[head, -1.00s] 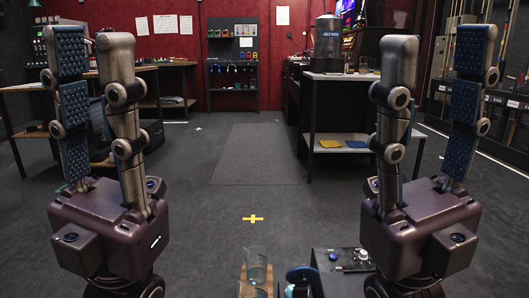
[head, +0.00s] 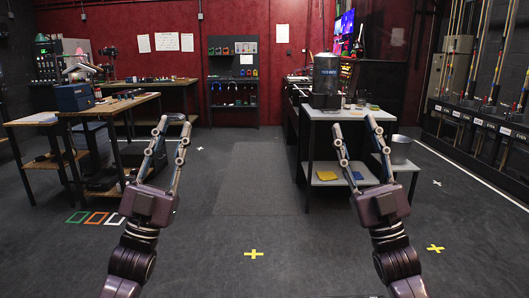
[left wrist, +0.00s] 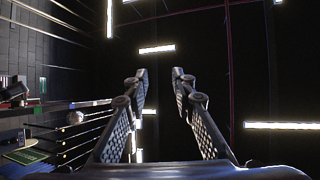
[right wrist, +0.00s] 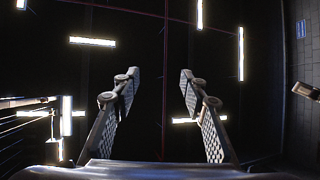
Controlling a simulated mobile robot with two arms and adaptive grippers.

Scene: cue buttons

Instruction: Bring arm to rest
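My left gripper (head: 172,122) stands upright at the left of the head view, its fingers pointing up and apart. In the left wrist view its fingertips (left wrist: 160,76) are spread with nothing between them. My right gripper (head: 354,122) stands upright at the right of the head view, fingers also apart. In the right wrist view its fingertips (right wrist: 157,76) are spread and empty. Both wrist views look up at a dark ceiling with bright light strips. Neither gripper touches anything.
A wooden workbench (head: 110,106) is at the left. A grey-topped shelf table (head: 345,115) with a dark dispenser (head: 326,75) stands behind the right gripper. Yellow crosses (head: 254,253) mark the floor, and coloured squares (head: 96,218) lie at the left. The middle floor is clear.

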